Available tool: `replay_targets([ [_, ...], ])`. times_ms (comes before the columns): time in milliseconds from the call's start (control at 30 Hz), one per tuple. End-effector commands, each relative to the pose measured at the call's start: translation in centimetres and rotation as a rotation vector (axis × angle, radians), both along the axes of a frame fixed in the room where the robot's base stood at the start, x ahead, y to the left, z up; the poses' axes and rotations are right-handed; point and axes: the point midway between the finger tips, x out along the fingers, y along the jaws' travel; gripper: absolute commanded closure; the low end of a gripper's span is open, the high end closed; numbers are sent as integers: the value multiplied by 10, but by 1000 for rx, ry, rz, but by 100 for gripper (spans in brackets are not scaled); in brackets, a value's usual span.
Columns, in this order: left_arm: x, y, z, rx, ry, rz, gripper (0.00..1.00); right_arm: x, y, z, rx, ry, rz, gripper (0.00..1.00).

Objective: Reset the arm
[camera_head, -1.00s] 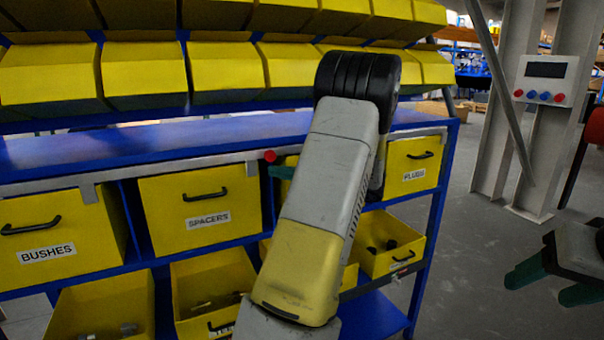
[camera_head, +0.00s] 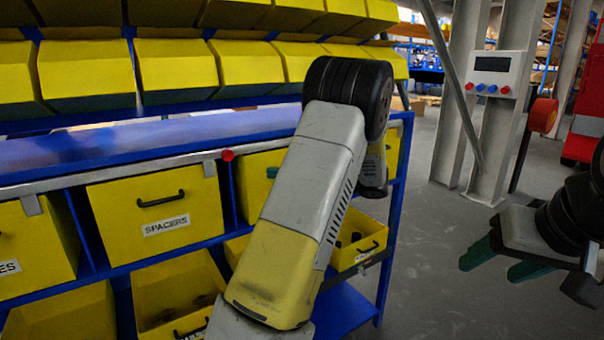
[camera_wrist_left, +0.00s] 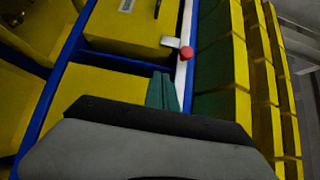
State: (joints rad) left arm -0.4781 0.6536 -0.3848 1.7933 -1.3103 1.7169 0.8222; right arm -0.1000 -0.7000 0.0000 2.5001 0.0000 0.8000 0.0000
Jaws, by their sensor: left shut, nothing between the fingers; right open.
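My left arm (camera_head: 310,190), grey and yellow with a black joint, reaches up in front of the blue rack in the head view. It hides most of my left gripper; only a small green tip (camera_head: 272,172) shows beside it. In the left wrist view my left gripper (camera_wrist_left: 162,90) has its green fingers together, empty, near the rack's metal rail and red knob. My right gripper (camera_head: 496,264) is at the right edge of the head view, its two green fingers apart and empty, over the grey floor.
The blue rack (camera_head: 130,145) holds yellow drawers, one labelled SPACERS (camera_head: 160,210), with open bins below. Yellow bins (camera_head: 85,75) hang above. A grey pillar with a button panel (camera_head: 492,75) stands right. Floor (camera_head: 420,270) is clear between.

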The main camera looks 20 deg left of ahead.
Motion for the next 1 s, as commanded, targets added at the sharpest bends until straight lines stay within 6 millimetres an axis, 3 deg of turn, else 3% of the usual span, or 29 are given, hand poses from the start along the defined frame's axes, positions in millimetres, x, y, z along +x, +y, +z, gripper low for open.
replay_targets([
  [167, -2, 2, 0, -11, 1, 4, 100, 0, 0, 0, 0, 0, 0, 40],
  [267, -15, 9, -3, -88, 10, 23, 100, 0, 0, 0, 0, 0, 0, 40],
  [400, -55, 19, -17, -345, 32, 63, 100, 0, 0, 0, 0, 0, 0, 40],
  [500, -90, 15, -30, -586, 34, 66, 100, 0, 0, 0, 0, 0, 0, 40],
  [733, -155, -31, -46, -1085, -34, -35, 100, 0, 0, 0, 0, 0, 0, 40],
  [1000, -205, -109, -30, -1509, -250, -300, 100, 0, 0, 0, 0, 0, 0, 40],
])
